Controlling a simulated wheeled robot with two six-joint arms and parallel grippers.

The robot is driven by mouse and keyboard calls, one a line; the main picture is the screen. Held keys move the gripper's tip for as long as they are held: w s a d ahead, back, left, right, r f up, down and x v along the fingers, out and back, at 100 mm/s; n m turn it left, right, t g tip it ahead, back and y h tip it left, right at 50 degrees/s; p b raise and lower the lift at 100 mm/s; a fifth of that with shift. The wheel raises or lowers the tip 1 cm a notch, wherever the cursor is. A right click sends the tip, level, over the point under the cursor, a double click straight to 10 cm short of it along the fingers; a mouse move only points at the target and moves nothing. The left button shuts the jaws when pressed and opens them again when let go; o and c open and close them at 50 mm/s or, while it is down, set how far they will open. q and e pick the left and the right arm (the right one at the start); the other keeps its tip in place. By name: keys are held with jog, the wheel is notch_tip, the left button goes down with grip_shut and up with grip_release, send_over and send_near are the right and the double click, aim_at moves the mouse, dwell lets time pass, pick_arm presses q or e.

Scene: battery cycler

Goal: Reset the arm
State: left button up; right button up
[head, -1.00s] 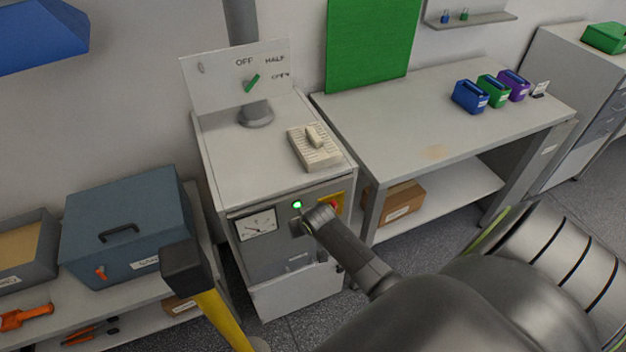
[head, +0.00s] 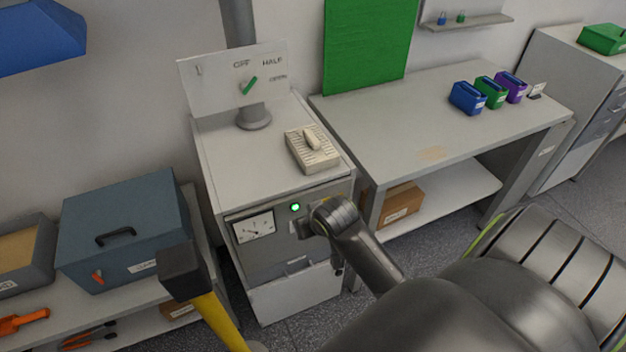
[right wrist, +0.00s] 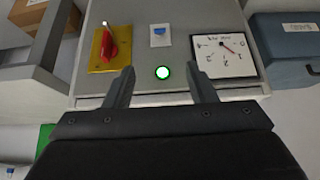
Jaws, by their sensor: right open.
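The battery cycler cabinet (head: 225,150) stands in the middle of the head view. Its front panel carries a lit green lamp (head: 295,207) and a dial gauge (head: 253,229). In the right wrist view the panel appears upside down, with the green lamp (right wrist: 163,72) between the fingertips, the gauge (right wrist: 225,55) at right and a red handle (right wrist: 111,46) on a yellow plate at left. My right gripper (right wrist: 162,88) is open and empty in front of the panel. In the head view my right arm hides the red handle and most of the plate. My left gripper is out of view.
A vent block (head: 313,150) lies on the cabinet top, below a sign with a green pointer (head: 249,85). A workbench (head: 400,110) stands right, a blue-grey box (head: 125,225) left. A yellow bar with a dark end block (head: 183,273) rises in the foreground.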

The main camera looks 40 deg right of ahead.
jog(key=shift+s+r, duration=0.15)
jog(key=shift+r, duration=0.05)
dwell(0.5)
jog(key=s+d+f+g+b, duration=0.1)
jog(key=s+f, duration=0.2)
jog(key=f, duration=0.7)
jog(key=s+f+g+b, duration=0.15)
jog(key=s+f, duration=0.25)
jog(key=f, duration=0.6)
jog(key=s+d+f+b, duration=0.1)
jog(key=s+f+b, duration=0.15)
jog(key=f, duration=0.75)
jog(key=s+a+f+n+g+b, duration=0.1)
jog(key=s+f, duration=0.8)
jog(key=s, duration=0.4)
jog(key=s+a+f+n+g+b, duration=0.1)
jog(key=s+f, duration=0.8)
jog(key=s, duration=0.5)
jog(key=shift+a+g, duration=0.15)
jog(key=shift+g, duration=0.2)
